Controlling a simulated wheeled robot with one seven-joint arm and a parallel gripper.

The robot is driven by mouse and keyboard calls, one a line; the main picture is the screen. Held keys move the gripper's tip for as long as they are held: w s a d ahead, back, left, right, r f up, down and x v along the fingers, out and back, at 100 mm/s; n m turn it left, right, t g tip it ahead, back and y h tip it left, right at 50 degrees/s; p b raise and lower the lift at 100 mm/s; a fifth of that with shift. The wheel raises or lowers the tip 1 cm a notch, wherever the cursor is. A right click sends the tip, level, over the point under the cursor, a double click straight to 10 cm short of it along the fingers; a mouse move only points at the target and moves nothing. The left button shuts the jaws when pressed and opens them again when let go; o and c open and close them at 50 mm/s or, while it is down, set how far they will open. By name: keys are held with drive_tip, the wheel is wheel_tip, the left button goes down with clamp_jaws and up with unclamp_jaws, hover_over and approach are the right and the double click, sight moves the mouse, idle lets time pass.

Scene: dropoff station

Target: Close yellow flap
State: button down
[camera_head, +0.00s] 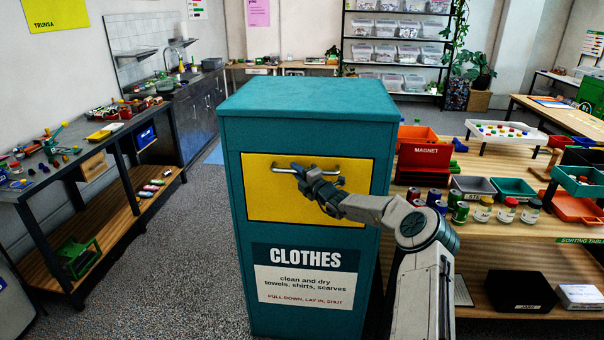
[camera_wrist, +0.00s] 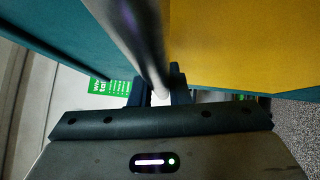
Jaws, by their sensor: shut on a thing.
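The yellow flap (camera_head: 262,200) is on the front of a teal clothes bin (camera_head: 300,100). It looks upright and about flush with the bin's front in the head view. A metal bar handle (camera_head: 283,170) runs across its upper part. My gripper (camera_head: 300,173) is at the middle of the handle, its fingers shut around the bar. In the wrist view the bar (camera_wrist: 135,45) runs between my gripper's fingers (camera_wrist: 160,92), with the yellow flap (camera_wrist: 235,45) to the right. My gripper and arm hide part of the flap and the handle's middle.
A sorting table (camera_head: 500,245) with bins, jars and trays stands close to the right of the clothes bin. A dark workbench (camera_head: 60,170) with small items is on the left. Grey floor (camera_head: 180,240) between the workbench and the clothes bin is clear.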

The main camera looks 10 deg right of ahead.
drive_tip(key=shift+w+r, duration=0.1)
drive_tip(key=shift+r, duration=0.1)
drive_tip(key=c, duration=1.4)
unclamp_jaws()
drive_tip(key=shift+w+f, duration=0.1)
drive_tip(key=shift+o, duration=0.2)
drive_tip(key=shift+d, duration=0.1)
drive_tip(key=shift+s+d+f, duration=0.15)
drive_tip(key=shift+s+d, duration=0.1)
drive_tip(key=shift+s, duration=0.3)
drive_tip(key=b+v, duration=0.3)
drive_tip(key=v, duration=0.9)
drive_tip(key=shift+s, duration=0.25)
